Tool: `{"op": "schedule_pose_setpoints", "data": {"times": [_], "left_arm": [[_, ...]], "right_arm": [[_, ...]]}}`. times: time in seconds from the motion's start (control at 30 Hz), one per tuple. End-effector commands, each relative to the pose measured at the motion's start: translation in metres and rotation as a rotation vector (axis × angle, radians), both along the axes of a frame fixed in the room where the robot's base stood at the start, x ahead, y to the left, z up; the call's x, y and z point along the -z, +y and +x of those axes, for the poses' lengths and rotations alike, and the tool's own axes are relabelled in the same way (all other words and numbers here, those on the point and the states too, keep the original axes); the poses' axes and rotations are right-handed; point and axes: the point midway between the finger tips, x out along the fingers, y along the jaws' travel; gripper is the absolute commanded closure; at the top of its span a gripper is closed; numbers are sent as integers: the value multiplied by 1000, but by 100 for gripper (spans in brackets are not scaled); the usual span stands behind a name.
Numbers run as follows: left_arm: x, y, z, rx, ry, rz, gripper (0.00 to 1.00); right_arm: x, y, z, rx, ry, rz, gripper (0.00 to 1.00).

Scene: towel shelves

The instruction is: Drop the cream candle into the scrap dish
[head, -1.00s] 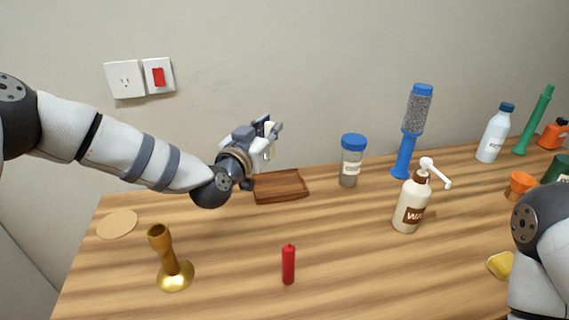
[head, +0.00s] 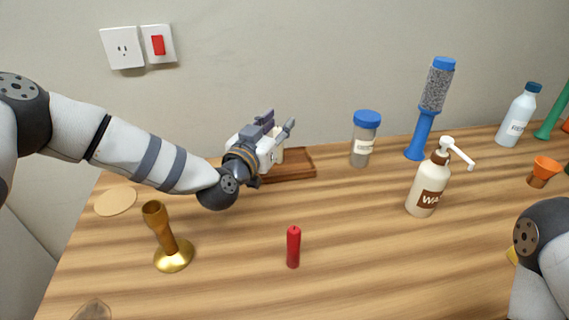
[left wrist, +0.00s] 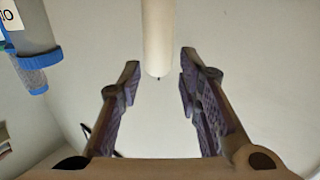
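The cream candle (head: 279,153) is upright beside my left gripper, over the wooden scrap dish (head: 302,165). My left gripper (head: 279,122) is open above the dish. In the left wrist view the candle (left wrist: 158,35) shows with its wick end between the two spread fingers, with a gap on each side. The candle's lower end is hidden, so I cannot tell if it rests in the dish. My gripper and wrist hide the dish's left part. My right gripper is out of view.
A brass candlestick (head: 170,245) and a red candle (head: 293,247) stand in front. A round mat (head: 116,201) lies at left. A blue-lidded jar (head: 364,140), a pump bottle (head: 428,188) and a blue grinder-like thing (head: 430,105) stand to the right.

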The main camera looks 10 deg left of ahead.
Motion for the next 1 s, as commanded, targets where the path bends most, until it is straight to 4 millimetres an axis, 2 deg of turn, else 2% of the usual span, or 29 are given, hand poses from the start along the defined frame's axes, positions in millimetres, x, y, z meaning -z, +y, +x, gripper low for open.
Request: {"op": "schedule_pose_setpoints", "data": {"times": [0.3,0.37,0.6,0.7,0.83,1.0], "left_arm": [[-3,0,0,0,0,0,60],[-12,0,1,1,-4,0,60],[-71,0,0,1,-4,0,60],[-88,0,0,0,-3,0,60],[-99,0,0,0,0,1,60],[-100,0,0,0,1,0,60]], "right_arm": [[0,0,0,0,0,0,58],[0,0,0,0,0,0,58],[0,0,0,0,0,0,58],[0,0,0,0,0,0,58],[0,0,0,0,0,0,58],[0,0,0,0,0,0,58]]}}
